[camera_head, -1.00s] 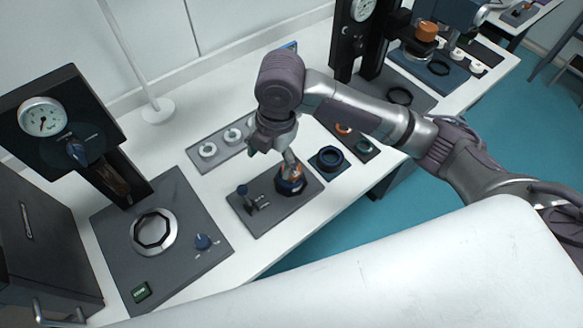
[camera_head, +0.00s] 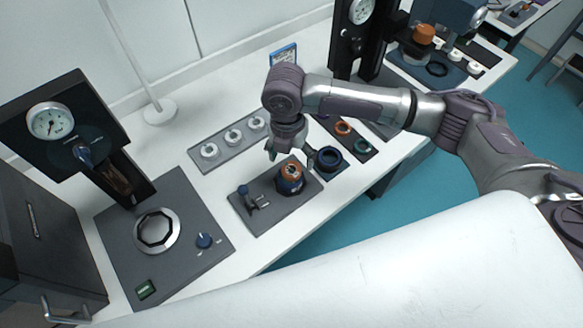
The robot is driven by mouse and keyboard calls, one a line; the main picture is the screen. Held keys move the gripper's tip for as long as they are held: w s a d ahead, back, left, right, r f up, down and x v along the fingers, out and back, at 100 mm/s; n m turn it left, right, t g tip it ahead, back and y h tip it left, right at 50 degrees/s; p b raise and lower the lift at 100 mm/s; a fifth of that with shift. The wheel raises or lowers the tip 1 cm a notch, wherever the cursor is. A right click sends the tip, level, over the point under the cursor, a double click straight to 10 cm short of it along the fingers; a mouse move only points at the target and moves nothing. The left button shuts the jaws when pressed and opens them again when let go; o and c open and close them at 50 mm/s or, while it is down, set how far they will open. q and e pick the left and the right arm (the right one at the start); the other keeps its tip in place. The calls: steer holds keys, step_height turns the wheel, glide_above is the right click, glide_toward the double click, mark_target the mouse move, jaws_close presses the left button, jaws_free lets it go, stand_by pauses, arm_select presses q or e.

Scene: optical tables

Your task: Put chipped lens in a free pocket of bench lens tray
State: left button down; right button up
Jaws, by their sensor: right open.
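That piece sits in a dark blue holder (camera_head: 290,186) on a grey plate. A grey tray (camera_head: 205,167) to the left holds white rings. I cannot tell which piece is the chipped lens or which tray is the bench lens tray. My left gripper is not in view.
A dark blue ring (camera_head: 328,158) on a small mat is close to the right of the gripper. A small lever fixture (camera_head: 250,199) stands on the grey plate. A gauge press (camera_head: 55,125) is at left, another at the back.

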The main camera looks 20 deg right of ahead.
mark_target(291, 169)
step_height(291, 169, down, 4)
steer(key=shift+w+r+p, duration=0.15)
steer(key=shift+p, duration=0.6)
steer(key=shift+f, duration=0.55)
steer(key=c, duration=1.3)
steer(key=shift+c, duration=0.2)
